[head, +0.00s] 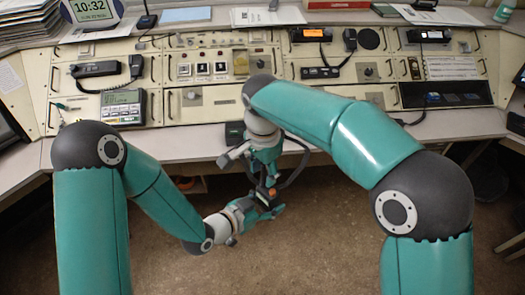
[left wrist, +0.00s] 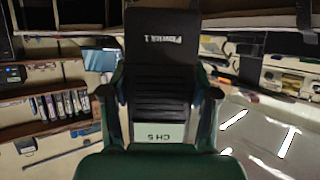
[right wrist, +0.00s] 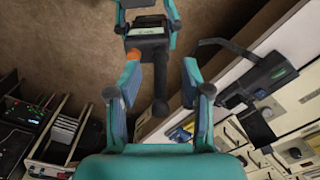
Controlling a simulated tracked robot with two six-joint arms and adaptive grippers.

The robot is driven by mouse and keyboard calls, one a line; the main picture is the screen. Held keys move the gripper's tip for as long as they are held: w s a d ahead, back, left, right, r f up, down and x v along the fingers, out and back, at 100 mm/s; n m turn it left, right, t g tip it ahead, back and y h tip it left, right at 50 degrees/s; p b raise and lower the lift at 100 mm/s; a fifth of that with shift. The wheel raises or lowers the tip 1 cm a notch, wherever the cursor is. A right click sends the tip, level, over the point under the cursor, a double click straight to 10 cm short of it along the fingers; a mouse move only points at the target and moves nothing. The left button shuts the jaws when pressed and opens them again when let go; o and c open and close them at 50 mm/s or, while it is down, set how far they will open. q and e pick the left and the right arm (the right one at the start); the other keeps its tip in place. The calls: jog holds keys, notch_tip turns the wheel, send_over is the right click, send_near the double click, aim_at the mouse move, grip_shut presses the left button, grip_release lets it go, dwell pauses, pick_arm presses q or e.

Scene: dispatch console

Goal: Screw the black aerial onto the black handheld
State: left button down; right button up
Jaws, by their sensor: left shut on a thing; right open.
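The black handheld shows large in the left wrist view (left wrist: 162,68), with ribbed front and a pale "CH 5" display. My left gripper (left wrist: 160,88) is shut on its sides. In the right wrist view the handheld's top (right wrist: 147,32) faces me, with an orange part beside the black aerial (right wrist: 160,85). The aerial stands out from the top, its rounded end towards me; how far it is screwed in cannot be told. My right gripper (right wrist: 160,72) is open, its fingers apart on either side of the aerial. In the head view both grippers meet in front of the desk, the right one (head: 264,172) above.
The cream console (head: 215,70) spans the back, with a corded handset (head: 95,69) and a grey display unit (head: 122,107) at left. The desk edge (head: 330,137) lies just behind the grippers. Brown floor (head: 330,230) is open below.

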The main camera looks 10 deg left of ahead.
notch_tip(320, 180, up, 9)
jog(key=shift+f, duration=0.1)
dwell(0.7)
